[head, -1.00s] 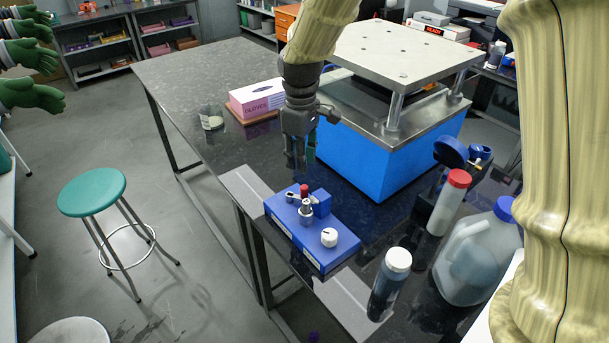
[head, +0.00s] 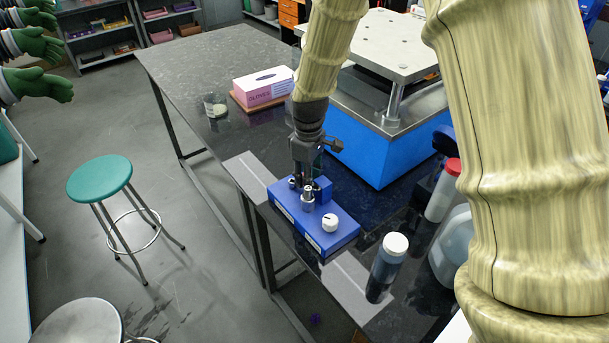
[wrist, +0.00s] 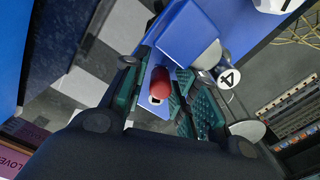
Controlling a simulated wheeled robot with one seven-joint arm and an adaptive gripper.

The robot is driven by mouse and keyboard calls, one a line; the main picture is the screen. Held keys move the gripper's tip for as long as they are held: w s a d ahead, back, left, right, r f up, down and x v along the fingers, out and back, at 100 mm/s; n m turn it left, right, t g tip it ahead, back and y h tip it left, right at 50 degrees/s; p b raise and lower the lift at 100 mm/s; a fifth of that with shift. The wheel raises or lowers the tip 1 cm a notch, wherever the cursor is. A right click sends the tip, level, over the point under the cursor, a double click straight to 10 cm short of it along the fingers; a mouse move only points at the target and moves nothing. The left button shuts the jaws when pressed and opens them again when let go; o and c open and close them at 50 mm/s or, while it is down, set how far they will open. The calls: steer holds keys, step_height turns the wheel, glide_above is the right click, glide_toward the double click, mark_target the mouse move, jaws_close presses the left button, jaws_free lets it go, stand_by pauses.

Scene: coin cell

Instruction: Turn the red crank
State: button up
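The red crank knob (wrist: 160,84) shows in the wrist view between the two green-padded fingers of my gripper (wrist: 163,92). The fingers stand apart on either side of it, and I cannot tell whether either touches it. In the head view my gripper (head: 306,178) points down over the far left part of the blue crank device (head: 290,213) and hides the red knob. The device lies on the dark table and also carries a metal post (head: 308,198), a blue block (head: 322,189) and a white dial (head: 330,223).
A dark bottle with a white cap (head: 388,265) stands right of the device. A blue press (head: 385,150) stands behind it. A pink glove box (head: 263,87) and a small jar (head: 215,106) are farther back. The left part of the table (head: 200,60) is mostly clear.

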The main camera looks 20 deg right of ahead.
steer(key=shift+s+a, duration=0.15)
jaws_close()
steer(key=shift+a+m, duration=0.1)
steer(key=shift+m, duration=0.4)
jaws_free()
steer(key=shift+s, duration=0.1)
